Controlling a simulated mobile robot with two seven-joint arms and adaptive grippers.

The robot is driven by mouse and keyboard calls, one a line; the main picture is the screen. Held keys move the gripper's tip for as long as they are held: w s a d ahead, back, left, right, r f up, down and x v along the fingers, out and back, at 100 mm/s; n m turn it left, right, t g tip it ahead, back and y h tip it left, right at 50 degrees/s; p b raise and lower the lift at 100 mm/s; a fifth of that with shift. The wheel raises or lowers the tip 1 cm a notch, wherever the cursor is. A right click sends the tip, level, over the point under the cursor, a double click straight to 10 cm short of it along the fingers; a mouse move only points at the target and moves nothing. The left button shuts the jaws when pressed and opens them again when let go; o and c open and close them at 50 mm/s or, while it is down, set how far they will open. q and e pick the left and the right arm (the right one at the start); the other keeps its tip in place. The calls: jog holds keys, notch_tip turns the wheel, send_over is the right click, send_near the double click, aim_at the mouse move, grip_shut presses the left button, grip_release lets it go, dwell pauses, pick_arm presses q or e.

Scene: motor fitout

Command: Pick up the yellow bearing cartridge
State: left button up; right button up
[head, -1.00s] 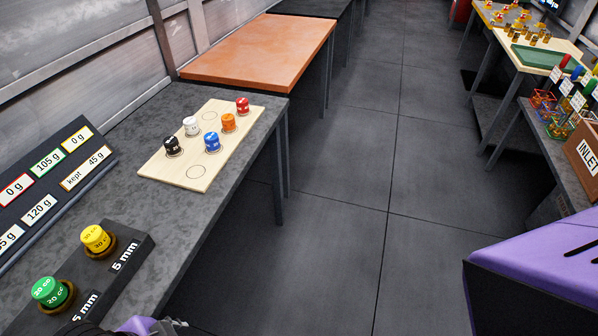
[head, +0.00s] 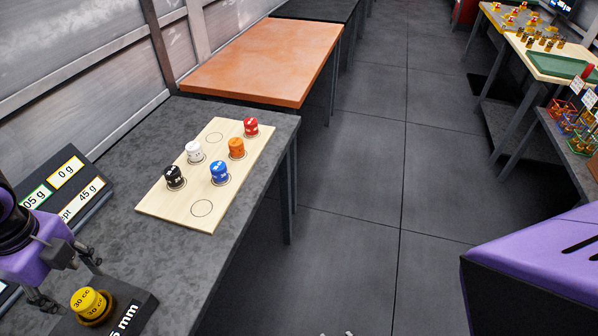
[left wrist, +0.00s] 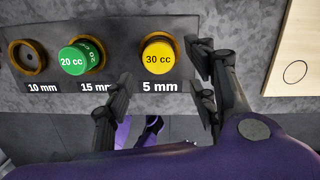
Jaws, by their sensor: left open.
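The yellow cartridge (head: 89,304), marked "30 cc", sits upright in a brass-coloured ring on a dark block by the "5 mm" label. It also shows in the left wrist view (left wrist: 158,56). My left gripper (head: 70,281) is open and empty just above and behind it. In the left wrist view the open fingers (left wrist: 160,68) stand to the left and right of the yellow cartridge, apart from it as far as I can tell.
A green "20 cc" cartridge (left wrist: 74,59) sits by the "15 mm" label, and an empty ring (left wrist: 27,57) by "10 mm". A wooden board (head: 160,207) with several coloured cartridges stands further along the grey bench. A sloped weight display (head: 88,205) stands behind the dark block.

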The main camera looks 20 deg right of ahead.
aim_at(81, 301)
pick_arm(q)
jog(key=f, duration=0.3)
jog(key=a+f, duration=0.1)
jog(key=f, duration=0.2)
jog(key=shift+a+f, duration=0.1)
jog(key=shift+f, duration=0.6)
grip_shut()
